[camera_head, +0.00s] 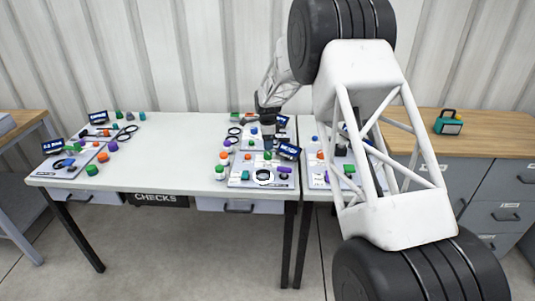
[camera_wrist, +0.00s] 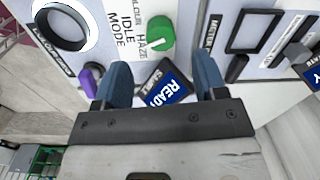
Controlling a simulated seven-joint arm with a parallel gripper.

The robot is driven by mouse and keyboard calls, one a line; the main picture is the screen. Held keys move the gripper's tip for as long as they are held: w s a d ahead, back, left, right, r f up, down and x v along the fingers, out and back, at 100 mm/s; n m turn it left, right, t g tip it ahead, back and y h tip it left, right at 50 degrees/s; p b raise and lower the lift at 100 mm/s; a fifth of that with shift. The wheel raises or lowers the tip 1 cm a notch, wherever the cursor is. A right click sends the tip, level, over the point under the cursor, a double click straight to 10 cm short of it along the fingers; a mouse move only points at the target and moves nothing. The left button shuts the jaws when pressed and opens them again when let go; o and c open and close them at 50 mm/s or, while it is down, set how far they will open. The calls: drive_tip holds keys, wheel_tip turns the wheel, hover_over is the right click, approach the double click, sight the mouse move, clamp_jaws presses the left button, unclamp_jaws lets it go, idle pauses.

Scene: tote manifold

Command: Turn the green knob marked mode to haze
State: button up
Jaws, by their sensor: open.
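The round green knob (camera_wrist: 160,32) shows in the wrist view on a white panel, beside printed labels that include HAZE, IDLE and MODE (camera_wrist: 125,35). A pale mark shows on its edge, but its setting is hard to tell. In the camera_head view a small green knob (camera_head: 268,155) sits on the front panel (camera_head: 240,181) of the middle table. My gripper (camera_wrist: 161,78) is open, with its two blue-grey fingers apart and nothing between them that I can see held. The knob lies beyond the fingertips in the wrist view, apart from them.
A blue READY display (camera_wrist: 166,86) stands close by the fingers. A purple knob (camera_wrist: 92,76) and a white-ringed dial (camera_wrist: 62,28) are left of the green knob. A METER-labelled frame (camera_wrist: 255,32) is to the right. The table's middle (camera_head: 180,150) is clear.

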sight(268, 153)
drive_tip(key=shift+w+f, duration=0.1)
drive_tip(key=shift+f, duration=3.05)
drive_tip(key=c, duration=0.9)
drive_tip(key=shift+n, duration=2.7)
drive_tip(key=shift+d, duration=0.1)
drive_tip(key=o, duration=0.9)
